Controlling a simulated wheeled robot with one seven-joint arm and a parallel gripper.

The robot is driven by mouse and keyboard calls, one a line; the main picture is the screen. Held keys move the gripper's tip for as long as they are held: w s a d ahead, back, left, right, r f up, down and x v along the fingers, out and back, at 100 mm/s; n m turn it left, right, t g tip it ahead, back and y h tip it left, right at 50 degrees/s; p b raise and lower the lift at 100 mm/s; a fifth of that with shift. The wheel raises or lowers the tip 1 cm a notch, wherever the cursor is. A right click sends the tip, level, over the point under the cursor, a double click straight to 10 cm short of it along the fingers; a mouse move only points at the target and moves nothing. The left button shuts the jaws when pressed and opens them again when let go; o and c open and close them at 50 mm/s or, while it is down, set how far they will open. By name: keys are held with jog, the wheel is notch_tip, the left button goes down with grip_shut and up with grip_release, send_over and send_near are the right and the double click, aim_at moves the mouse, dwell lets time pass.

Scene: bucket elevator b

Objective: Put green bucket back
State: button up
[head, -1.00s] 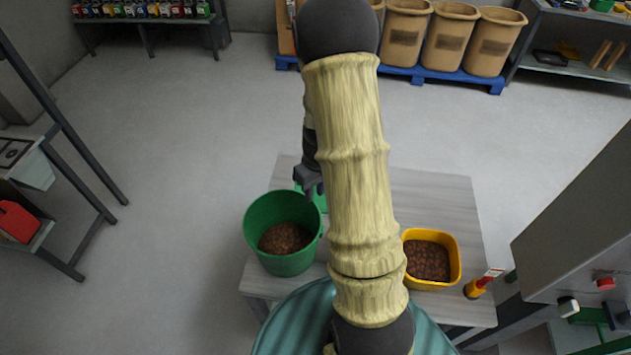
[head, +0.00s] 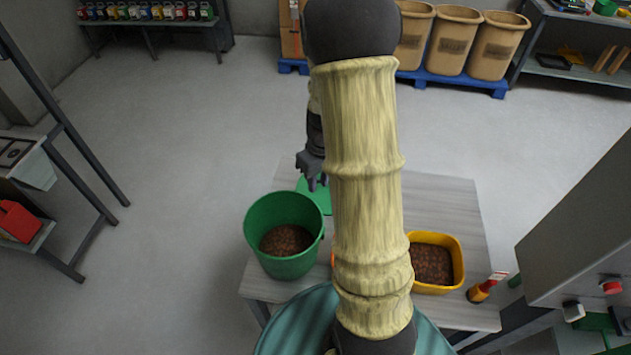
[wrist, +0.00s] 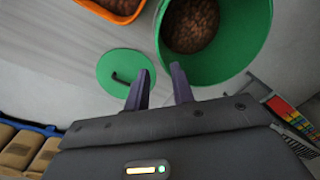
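The green bucket (head: 284,262) stands at the left edge of the grey table, part filled with brown pellets. It also shows in the wrist view (wrist: 232,62), just beyond the fingers. My gripper (head: 318,184) is above the table, behind the bucket in the head view. In the wrist view its two fingers (wrist: 160,92) are apart with nothing between them. A flat green disc with a dark handle, like a lid (wrist: 125,78), lies on the table beside the bucket; it also shows partly in the head view (head: 322,200).
A yellow-orange container of brown pellets (head: 457,262) stands on the table's right side, next to a small red and yellow item (head: 480,291). A grey machine (head: 585,225) stands at right. Tan bins (head: 455,42) stand on a blue pallet behind. My arm hides the table's middle.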

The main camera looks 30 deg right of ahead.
jog(key=s+a+r+m+t+h, duration=0.1)
jog(key=s+a+r+t, duration=0.1)
jog(key=s+a+r, duration=0.5)
jog(key=s+a, duration=0.2)
jog(key=a, duration=0.1)
jog(key=shift+a+r+m+t, duration=0.3)
jog(key=shift+a+r+m, duration=0.05)
jog(key=shift+r+m, duration=0.05)
